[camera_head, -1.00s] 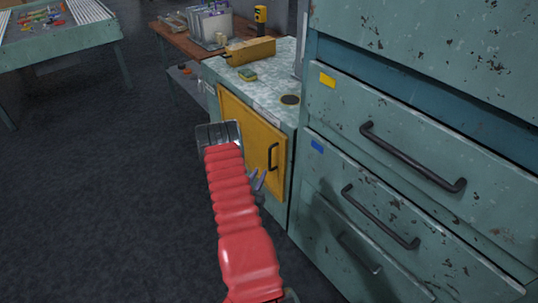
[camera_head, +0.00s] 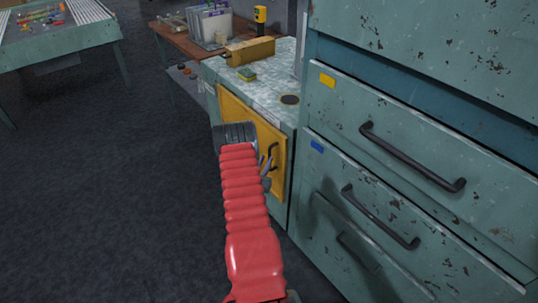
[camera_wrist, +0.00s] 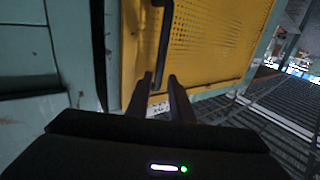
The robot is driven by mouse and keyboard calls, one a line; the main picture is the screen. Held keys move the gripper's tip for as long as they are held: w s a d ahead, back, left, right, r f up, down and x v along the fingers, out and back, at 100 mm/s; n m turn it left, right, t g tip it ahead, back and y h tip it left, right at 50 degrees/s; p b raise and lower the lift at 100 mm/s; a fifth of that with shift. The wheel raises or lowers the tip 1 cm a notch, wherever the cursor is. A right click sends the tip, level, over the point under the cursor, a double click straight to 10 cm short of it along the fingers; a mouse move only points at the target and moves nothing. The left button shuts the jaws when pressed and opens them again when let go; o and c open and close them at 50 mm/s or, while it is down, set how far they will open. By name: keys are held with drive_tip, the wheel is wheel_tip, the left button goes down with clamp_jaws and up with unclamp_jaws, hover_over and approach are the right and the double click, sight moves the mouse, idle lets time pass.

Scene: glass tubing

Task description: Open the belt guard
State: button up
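The belt guard is a yellow panel (camera_head: 270,132) with a black bar handle (camera_head: 274,154), set in the front of a green cabinet. It looks closed in the head view. In the wrist view the perforated guard (camera_wrist: 215,45) fills the upper middle, and its upright handle (camera_wrist: 164,28) runs down towards my fingertips. My gripper (camera_wrist: 160,82) is open, with its two dark fingers apart and the handle's lower part lined up between them. I cannot tell whether they touch it. In the head view my gripper (camera_head: 267,168) is at the handle, partly hidden by my red arm.
A green drawer cabinet (camera_head: 420,150) with black handles stands close on the right. The speckled countertop (camera_head: 262,92) above the guard holds a yellow box (camera_head: 250,50) and a sponge (camera_head: 247,75). The dark floor (camera_head: 120,190) to the left is clear.

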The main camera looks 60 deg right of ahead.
sight(269, 154)
drive_tip(key=d, duration=0.5)
drive_tip(key=shift+w+d, duration=0.3)
drive_tip(key=shift+d, duration=0.05)
drive_tip(key=shift+c, duration=0.6)
clamp_jaws()
drive_tip(key=shift+a, duration=0.1)
